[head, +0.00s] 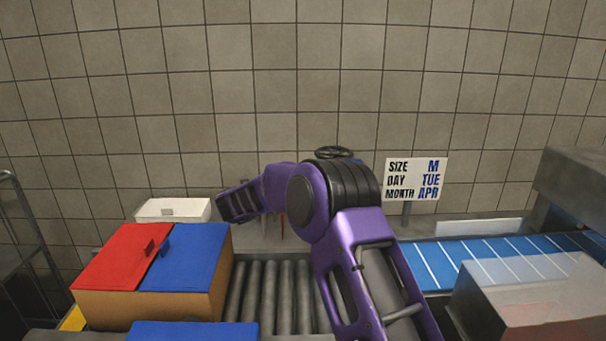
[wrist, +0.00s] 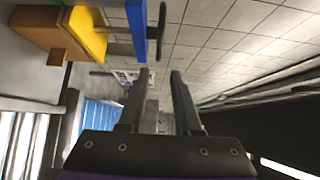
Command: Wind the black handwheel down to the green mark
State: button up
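The black handwheel (head: 333,152) shows in the head view as a dark ring just above my arm's black joint; its lower parts are hidden behind my arm. In the wrist view a dark wheel seen edge-on (wrist: 161,30), apparently the handwheel, sits on a thin shaft beside blue and yellow parts. My gripper (wrist: 160,73) is open and empty in the wrist view, its two fingers apart. The wheel is beyond the fingertips, up and slightly left in that picture, and looks apart from them. My gripper cannot be made out in the head view. I see no green mark.
A sign (head: 416,179) reads SIZE M, DAY TUE, MONTH APR. A box with red and blue lids (head: 185,255) stands left of a roller conveyor (head: 262,290). A blue belt (head: 440,262) and a clear-covered box (head: 525,300) are at right. A white container (head: 172,210) stands behind.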

jog(key=n+t+y+b, duration=0.4)
jog(key=n+y+b, duration=0.3)
jog(key=n+y, duration=1)
send_near(326, 152)
jog(key=w+m+y, duration=0.1)
jog(key=w, duration=0.2)
jog(key=w+a+m, duration=0.1)
jog(key=w, duration=0.2)
jog(key=w+a+f+m+y, duration=0.1)
jog(key=w, duration=0.2)
jog(key=shift+w+a+f+y, duration=0.1)
jog(key=shift+w+a+y, duration=0.2)
jog(key=shift+w, duration=0.1)
grip_shut()
